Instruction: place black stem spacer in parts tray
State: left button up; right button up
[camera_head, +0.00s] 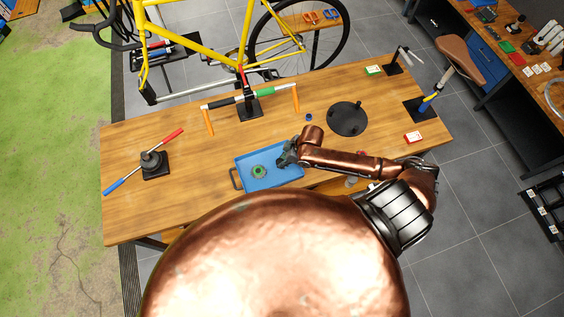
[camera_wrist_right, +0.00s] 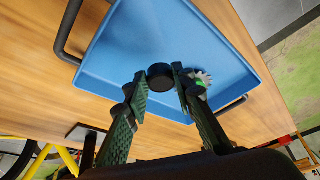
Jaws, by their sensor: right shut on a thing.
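My right gripper (camera_head: 286,158) is over the right part of the blue parts tray (camera_head: 279,177). In the right wrist view its two green-padded fingers (camera_wrist_right: 160,78) are shut on the black stem spacer (camera_wrist_right: 160,76), a small dark round piece at the fingertips. The tray (camera_wrist_right: 125,45) lies beneath it; the gap between spacer and tray floor is hard to judge. A silver toothed part (camera_wrist_right: 203,80) is partly behind one finger; in the head view a round part with green (camera_head: 259,171) sits in the tray. The spacer is hidden there. My left gripper is out of view.
The wooden table (camera_head: 190,200) also holds a black round plate (camera_head: 348,118), a small blue ring (camera_head: 308,117), a black stand with a red-and-blue handle (camera_head: 154,163) and a clamp stand (camera_head: 249,107). A yellow bicycle (camera_head: 190,50) is behind.

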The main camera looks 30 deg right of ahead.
jog(key=shift+w+d+f, duration=0.1)
jog(key=shift+w+f, duration=0.35)
jog(key=shift+f, duration=0.1)
jog(key=shift+w+f, duration=0.2)
jog(key=shift+f, duration=1.55)
jog(key=shift+f, duration=0.15)
jog(key=o, duration=0.8)
jog(key=shift+c, duration=0.2)
jog(key=v, duration=1.2)
jog(key=shift+w, duration=0.1)
